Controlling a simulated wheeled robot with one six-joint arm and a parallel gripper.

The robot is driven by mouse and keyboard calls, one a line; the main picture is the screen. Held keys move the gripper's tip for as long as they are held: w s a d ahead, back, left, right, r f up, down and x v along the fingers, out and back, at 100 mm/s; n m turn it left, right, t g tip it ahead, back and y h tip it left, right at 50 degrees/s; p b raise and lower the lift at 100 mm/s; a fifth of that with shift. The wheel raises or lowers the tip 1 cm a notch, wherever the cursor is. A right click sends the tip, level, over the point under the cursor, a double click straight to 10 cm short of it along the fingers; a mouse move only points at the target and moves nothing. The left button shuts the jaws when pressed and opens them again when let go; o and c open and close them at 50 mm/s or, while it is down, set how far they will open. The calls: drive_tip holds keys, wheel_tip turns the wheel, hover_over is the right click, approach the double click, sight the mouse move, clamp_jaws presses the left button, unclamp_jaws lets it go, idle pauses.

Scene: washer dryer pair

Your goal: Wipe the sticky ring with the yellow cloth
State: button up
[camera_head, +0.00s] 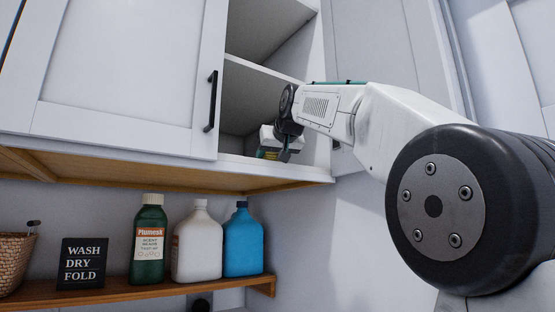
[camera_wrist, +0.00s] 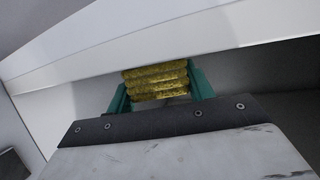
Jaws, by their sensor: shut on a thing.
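My gripper (camera_wrist: 160,90) is shut on the folded yellow cloth (camera_wrist: 157,81), which shows as stacked layers between the two green fingers in the wrist view. In the head view my gripper (camera_head: 273,153) is at the open upper cabinet, by the front of its lowest shelf (camera_head: 232,157). A small bit of the yellow cloth (camera_head: 262,153) shows there. I cannot tell whether the cloth touches the shelf. The sticky ring does not show in either view.
A cabinet door (camera_head: 125,75) with a black handle (camera_head: 211,101) is left of the opening. A middle shelf (camera_head: 257,80) is above my gripper. Below, a wooden shelf (camera_head: 110,299) holds a green bottle (camera_head: 148,245), a white jug (camera_head: 198,245), a blue jug (camera_head: 243,245), a sign (camera_head: 83,263) and a basket (camera_head: 14,262).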

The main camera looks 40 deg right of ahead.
drive_tip(key=shift+a+f, duration=0.2)
drive_tip(key=shift+a, duration=1.7)
drive_tip(key=shift+w, duration=1.15)
drive_tip(key=shift+d+r, duration=0.15)
drive_tip(key=shift+d, duration=2)
drive_tip(key=shift+s+d, duration=0.1)
drive_tip(key=shift+d, duration=2.55)
drive_tip(key=shift+a, duration=4.85)
drive_tip(key=shift+r, duration=3)
